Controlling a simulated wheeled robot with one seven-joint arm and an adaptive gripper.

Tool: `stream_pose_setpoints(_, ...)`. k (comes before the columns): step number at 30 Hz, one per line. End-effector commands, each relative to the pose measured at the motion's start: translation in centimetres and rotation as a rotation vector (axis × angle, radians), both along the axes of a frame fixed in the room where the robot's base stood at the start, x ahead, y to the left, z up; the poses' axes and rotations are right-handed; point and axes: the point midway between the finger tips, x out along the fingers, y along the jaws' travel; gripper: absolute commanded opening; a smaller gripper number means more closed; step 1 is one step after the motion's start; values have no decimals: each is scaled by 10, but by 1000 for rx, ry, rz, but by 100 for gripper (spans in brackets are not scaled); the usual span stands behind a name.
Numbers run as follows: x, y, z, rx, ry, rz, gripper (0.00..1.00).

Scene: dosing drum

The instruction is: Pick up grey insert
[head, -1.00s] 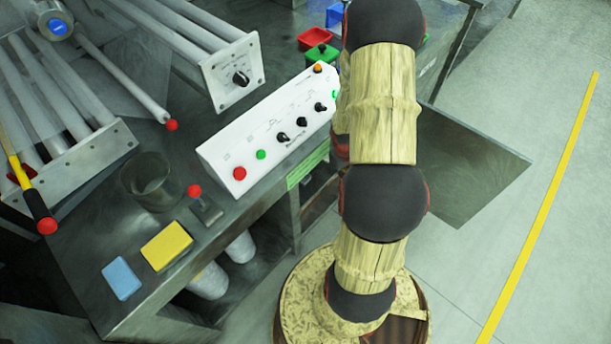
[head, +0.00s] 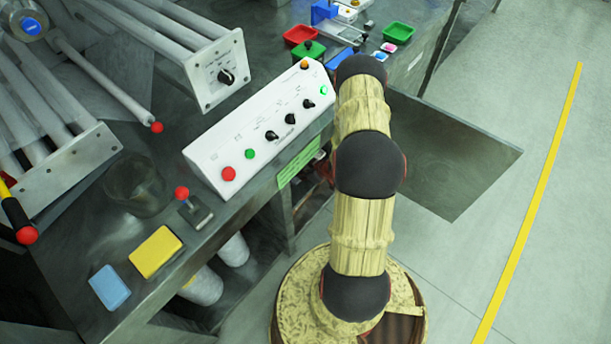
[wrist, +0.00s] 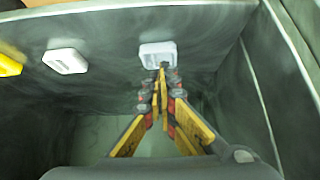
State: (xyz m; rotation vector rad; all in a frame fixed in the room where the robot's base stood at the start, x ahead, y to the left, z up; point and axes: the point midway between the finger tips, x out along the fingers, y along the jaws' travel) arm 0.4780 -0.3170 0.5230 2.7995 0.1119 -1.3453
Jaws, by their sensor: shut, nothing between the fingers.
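A pale grey, hollow-looking block (wrist: 145,56), which looks like the grey insert, lies on a dark surface in the wrist view. My gripper (wrist: 162,70) is shut and empty, its fingertips overlapping the block's near right edge in the picture. I cannot tell whether they touch it. A plain whitish block (wrist: 65,61) lies to the left. In the head view my gripper is hidden, and I cannot make out the grey insert there.
In the wrist view a yellow object (wrist: 9,66) is at the left edge and a raised panel (wrist: 290,75) at the right. In the head view the bench holds a white control box (head: 260,130), a yellow block (head: 156,252) and a blue block (head: 110,287).

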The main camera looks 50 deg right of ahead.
Motion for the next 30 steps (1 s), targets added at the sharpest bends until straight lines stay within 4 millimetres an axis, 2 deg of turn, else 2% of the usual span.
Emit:
stream_pose_setpoints(1,6,1,-11,0,0,1,0)
stream_pose_setpoints(3,13,1,-19,-1,0,1,0)
stream_pose_setpoints(9,27,2,-35,-1,0,0,0)
stream_pose_setpoints(22,31,2,-38,0,0,-1,0)
stream_pose_setpoints(26,20,0,-37,1,2,-4,0)
stream_pose_setpoints(30,-10,-2,-36,2,3,-6,0)
